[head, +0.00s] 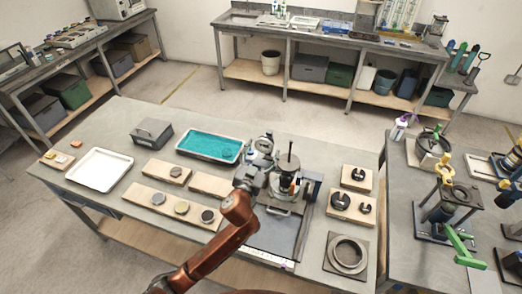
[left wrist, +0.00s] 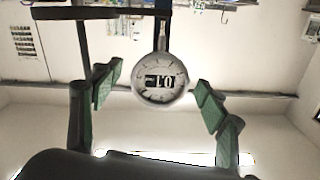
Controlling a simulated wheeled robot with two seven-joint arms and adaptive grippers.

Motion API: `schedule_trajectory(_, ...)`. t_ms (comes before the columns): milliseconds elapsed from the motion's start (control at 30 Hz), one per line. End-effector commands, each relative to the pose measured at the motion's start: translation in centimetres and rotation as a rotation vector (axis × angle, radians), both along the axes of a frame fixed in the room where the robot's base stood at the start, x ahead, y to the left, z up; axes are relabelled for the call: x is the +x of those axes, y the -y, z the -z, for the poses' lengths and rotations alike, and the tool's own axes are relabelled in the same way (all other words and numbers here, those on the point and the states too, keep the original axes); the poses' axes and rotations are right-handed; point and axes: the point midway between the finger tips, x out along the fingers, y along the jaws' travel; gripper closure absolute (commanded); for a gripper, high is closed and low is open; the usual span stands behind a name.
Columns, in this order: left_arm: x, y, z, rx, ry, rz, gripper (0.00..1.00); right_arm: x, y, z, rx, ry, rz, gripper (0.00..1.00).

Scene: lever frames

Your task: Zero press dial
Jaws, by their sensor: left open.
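In the left wrist view, a round gauge dial (left wrist: 160,82) with a white face, dark markings and a pale rim hangs on a stem between my green-padded fingers. My left gripper (left wrist: 157,86) is open, one finger on each side of the dial, with gaps and no visible contact. In the head view, my left gripper (head: 264,150) is at the press (head: 288,182), by its upper left side. The dial cannot be made out clearly there. The needle's exact reading is too small to tell. My right gripper is not in view.
The press stands on a dark plate (head: 272,235) on the grey table. Wooden boards with round weights (head: 181,207), a teal tray (head: 210,145), a white tray (head: 100,170) and a grey box (head: 151,132) lie to the left. A ring block (head: 347,254) lies to the right.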

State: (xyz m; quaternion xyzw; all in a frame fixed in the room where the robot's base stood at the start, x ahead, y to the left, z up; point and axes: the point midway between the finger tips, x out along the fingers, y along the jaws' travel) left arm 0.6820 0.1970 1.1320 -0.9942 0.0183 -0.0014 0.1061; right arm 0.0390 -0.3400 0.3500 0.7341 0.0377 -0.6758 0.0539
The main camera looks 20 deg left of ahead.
Motion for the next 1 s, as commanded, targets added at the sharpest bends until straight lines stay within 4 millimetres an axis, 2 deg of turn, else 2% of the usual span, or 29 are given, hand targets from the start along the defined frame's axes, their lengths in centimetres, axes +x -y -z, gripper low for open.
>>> schedule_trajectory(133, 0.0, -0.1, 0.0, 0.000, 0.000, -0.001, 0.32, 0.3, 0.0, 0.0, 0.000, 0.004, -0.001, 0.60)
schedule_trajectory(733, -0.1, -0.2, 0.0, 0.000, 0.000, -0.002, 0.73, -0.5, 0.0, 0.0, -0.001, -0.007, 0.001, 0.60)
schedule_trajectory(867, -0.1, -0.2, -0.1, 0.019, 0.000, -0.003, 0.74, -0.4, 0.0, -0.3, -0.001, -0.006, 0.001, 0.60)
schedule_trajectory(1000, -0.1, -0.2, -0.4, 0.140, 0.004, -0.003, 0.74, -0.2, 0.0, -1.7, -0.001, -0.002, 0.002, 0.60)
